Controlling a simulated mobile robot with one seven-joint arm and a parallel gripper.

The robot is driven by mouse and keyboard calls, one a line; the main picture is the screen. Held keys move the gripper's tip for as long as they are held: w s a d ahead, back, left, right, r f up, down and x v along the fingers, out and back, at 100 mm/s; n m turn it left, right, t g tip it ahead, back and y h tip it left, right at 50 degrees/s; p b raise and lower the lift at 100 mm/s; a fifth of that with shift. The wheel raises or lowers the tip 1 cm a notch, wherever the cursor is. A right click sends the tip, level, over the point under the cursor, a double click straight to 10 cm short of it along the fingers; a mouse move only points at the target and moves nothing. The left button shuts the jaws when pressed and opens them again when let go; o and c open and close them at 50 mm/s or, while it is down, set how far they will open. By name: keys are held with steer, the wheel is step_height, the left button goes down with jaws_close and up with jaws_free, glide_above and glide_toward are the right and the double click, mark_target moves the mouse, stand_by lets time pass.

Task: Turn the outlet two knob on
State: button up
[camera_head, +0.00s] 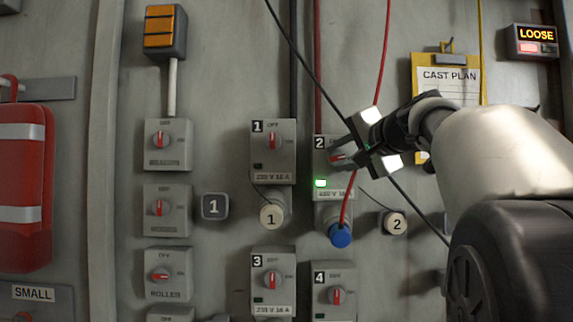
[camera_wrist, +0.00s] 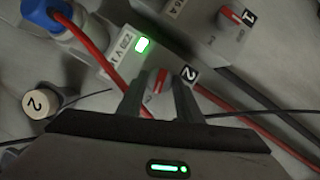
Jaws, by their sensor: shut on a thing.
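The outlet two box (camera_head: 333,192) is a grey wall unit with a "2" label. Its green lamp (camera_head: 320,183) is lit and also shows in the wrist view (camera_wrist: 142,44). My gripper (camera_head: 345,153) is shut on the outlet two knob (camera_head: 336,157). In the wrist view, my fingers (camera_wrist: 160,84) stand on both sides of the knob (camera_wrist: 159,80), which has a red pointer. In the head view the pointer lies nearly level, partly hidden by my fingers. A blue plug (camera_head: 340,236) with a red cable sits at the socket below; it also shows in the wrist view (camera_wrist: 47,14).
Outlets one (camera_head: 273,150), three (camera_head: 272,282) and four (camera_head: 334,290) sit close by, their lamps dark. The red cable (camera_head: 346,205) and a thin black cable (camera_head: 306,68) pass near my gripper. A clipboard (camera_head: 450,80) and a lit "LOOSE" sign (camera_head: 536,35) are to the right.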

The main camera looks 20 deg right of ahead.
steer(key=shift+f+m+t+b, duration=0.15)
steer(key=shift+m+t+b, duration=0.25)
steer(key=shift+m+b, duration=0.45)
steer(key=shift+m, duration=0.25)
steer(key=o, duration=1)
steer(key=shift+o, duration=0.2)
steer(key=s, duration=0.7)
steer(key=shift+s+d+r+b, duration=0.3)
steer(key=shift+d+r, duration=0.05)
steer(key=shift+d, duration=0.05)
